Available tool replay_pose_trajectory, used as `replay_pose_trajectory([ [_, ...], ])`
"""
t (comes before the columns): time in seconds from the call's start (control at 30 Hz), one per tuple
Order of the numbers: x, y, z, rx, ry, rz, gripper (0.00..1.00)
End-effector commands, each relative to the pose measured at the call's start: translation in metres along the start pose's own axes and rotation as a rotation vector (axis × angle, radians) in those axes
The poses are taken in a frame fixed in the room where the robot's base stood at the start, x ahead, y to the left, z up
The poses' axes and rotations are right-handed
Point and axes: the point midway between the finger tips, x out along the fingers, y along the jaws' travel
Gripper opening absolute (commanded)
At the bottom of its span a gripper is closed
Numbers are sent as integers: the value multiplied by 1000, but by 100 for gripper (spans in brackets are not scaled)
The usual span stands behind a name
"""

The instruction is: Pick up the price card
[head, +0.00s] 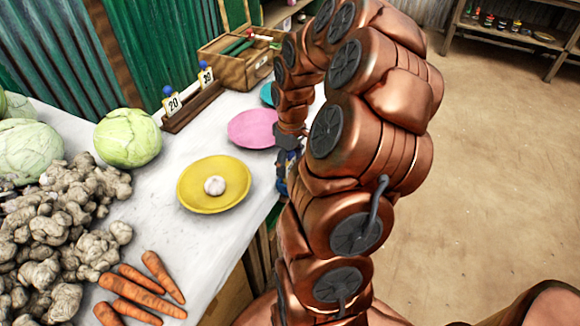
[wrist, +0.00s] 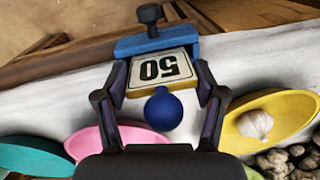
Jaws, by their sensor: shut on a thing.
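The price card (wrist: 160,69) reads "50" upside down in the wrist view. It has a yellow edge, a round blue knob (wrist: 163,109) on the near side and a blue bar with a black knob on the far side. My gripper (wrist: 162,78) is shut on it, one finger at each side. In the head view my arm hides most of the gripper and card; only small blue parts show at the table's right edge. Two more cards, "20" (head: 173,104) and one partly legible as "39" (head: 206,77), stand in a wooden rack (head: 192,108).
A yellow plate (head: 191,200) holds a garlic bulb (head: 214,185). A pink plate (head: 250,130) and a teal plate (wrist: 36,157) are nearby. Cabbages (head: 128,138), ginger (head: 70,215) and carrots (head: 140,290) fill the left. A wooden crate (head: 232,74) stands behind. Floor at right is clear.

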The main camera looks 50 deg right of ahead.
Motion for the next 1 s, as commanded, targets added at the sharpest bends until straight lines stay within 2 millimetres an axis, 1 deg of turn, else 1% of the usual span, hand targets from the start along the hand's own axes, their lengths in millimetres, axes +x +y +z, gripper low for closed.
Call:
replay_pose_trajectory([
  [0.03, 0, 0, 0, 0, 0, -1, 47],
  [0.07, 0, 0, 0, 0, 0, -1, 44],
  [0.1, 0, 0, 0, 0, 0, -1, 43],
  [0.37, -2, 0, 0, 0, 0, 0, 43],
  [0.47, -7, 0, -1, 0, 2, 2, 43],
  [0.8, -37, -3, 0, 0, 3, 2, 43],
  [1.0, -36, -16, 8, -1, 0, 0, 43],
])
